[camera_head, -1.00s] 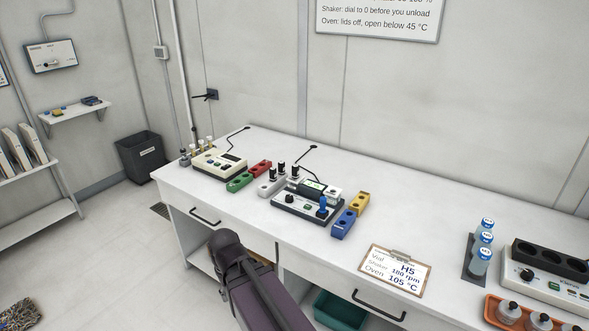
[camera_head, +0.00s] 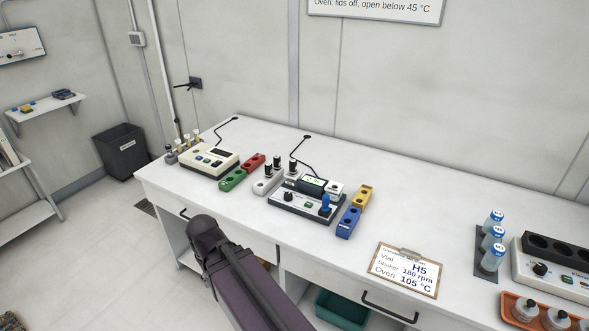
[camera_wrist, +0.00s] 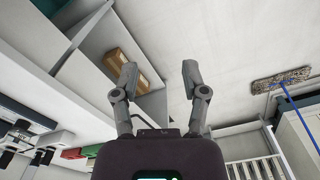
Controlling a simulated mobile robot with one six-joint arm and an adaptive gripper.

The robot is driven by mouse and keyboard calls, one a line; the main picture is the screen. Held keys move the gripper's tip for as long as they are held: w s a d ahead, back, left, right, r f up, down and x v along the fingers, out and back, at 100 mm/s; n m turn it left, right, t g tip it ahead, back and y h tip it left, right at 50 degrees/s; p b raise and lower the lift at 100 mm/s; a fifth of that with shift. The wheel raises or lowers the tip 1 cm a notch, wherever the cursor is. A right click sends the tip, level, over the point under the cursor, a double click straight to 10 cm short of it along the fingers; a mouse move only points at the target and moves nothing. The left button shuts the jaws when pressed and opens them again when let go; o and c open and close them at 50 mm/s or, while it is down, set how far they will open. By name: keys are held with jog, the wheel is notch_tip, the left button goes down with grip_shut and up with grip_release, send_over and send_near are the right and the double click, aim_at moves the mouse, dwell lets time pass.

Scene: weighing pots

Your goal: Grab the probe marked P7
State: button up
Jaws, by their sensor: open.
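Several black-topped probes (camera_head: 268,170) stand in or by a pale block on the bench, left of the dark-based meter (camera_head: 307,203). In the head view my arm is in front of the bench, below the probes, and the fingers do not show.
A beige meter (camera_head: 209,160) stands further left, with small bottles beside it. Green (camera_head: 232,180), red (camera_head: 254,161), blue (camera_head: 348,222) and yellow (camera_head: 361,196) blocks flank the meters. A clipboard (camera_head: 405,270) lies on the bench (camera_head: 440,220). Vials (camera_head: 492,237) stand at right.

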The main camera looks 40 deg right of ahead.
jog(key=shift+a, duration=0.2)
jog(key=o, duration=0.4)
jog(key=shift+c, duration=0.2)
jog(key=m+t+h+b, duration=0.1)
jog(key=m+t+h, duration=0.4)
jog(key=m+h, duration=0.7)
send_near(292, 162)
jog(key=shift+s+a+r+m+y, duration=0.3)
jog(key=shift+s+a+r+m, duration=0.2)
jog(key=shift+a+r+m, duration=0.3)
jog(key=shift+b, duration=0.3)
jog(key=b+x, duration=0.3)
jog(key=x, duration=0.4)
jog(key=shift+f, duration=0.2)
jog(key=shift+w+d+f+b, duration=0.2)
jog(key=shift+w+d+b, duration=0.05)
jog(key=shift+d+b, duration=0.25)
